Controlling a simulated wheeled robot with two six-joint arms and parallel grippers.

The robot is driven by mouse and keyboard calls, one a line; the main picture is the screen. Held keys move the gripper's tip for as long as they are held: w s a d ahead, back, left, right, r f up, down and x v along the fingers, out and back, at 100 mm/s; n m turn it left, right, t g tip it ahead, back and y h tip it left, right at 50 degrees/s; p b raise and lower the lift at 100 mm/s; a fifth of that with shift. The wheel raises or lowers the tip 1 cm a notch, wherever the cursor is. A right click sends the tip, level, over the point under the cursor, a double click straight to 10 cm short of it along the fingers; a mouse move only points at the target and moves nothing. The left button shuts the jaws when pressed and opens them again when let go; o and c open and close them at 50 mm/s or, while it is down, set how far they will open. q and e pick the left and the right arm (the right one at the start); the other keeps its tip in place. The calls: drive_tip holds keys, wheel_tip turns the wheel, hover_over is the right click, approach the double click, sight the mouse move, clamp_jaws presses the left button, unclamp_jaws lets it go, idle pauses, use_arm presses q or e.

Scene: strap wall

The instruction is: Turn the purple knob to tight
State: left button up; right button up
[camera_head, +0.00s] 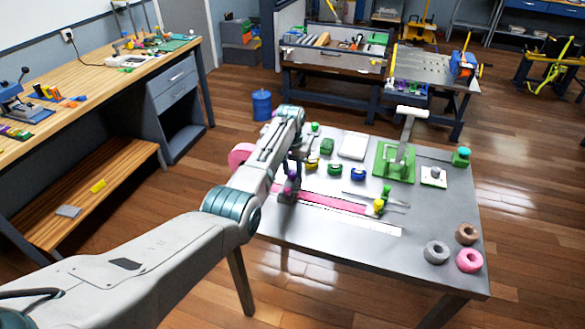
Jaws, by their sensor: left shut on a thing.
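The purple knob (293,174) is at the left part of the grey metal table, by the left end of a flat pink strap (330,201). My left arm comes in from the left and its gripper (291,181) points down at the knob. The gripper is shut on the knob; the fingers and arm hide part of it, so I cannot read its turn or any mark. My right gripper is not in view.
On the metal table (330,240) stand green, yellow and blue blocks, a green-based stand (394,162), a yellow-green clamp piece (381,203) and rings (469,260) at the front right. The table's front middle is clear. A wooden workbench (90,95) is at left.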

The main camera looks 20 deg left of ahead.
use_arm(q)
drive_tip(key=m+p, duration=0.1)
drive_tip(key=m, duration=0.2)
drive_tip(key=shift+r+m, duration=0.15)
drive_tip(key=shift+m, duration=0.15)
drive_tip(key=m+p, duration=0.1)
drive_tip(key=m, duration=0.2)
drive_tip(key=shift+d+m, duration=0.1)
drive_tip(key=shift+m, duration=0.2)
drive_tip(key=m, duration=0.4)
drive_tip(key=shift+m+p, duration=0.3)
drive_tip(key=m, duration=0.4)
drive_tip(key=shift+m, duration=0.3)
drive_tip(key=o, duration=1)
drive_tip(key=shift+c, duration=0.2)
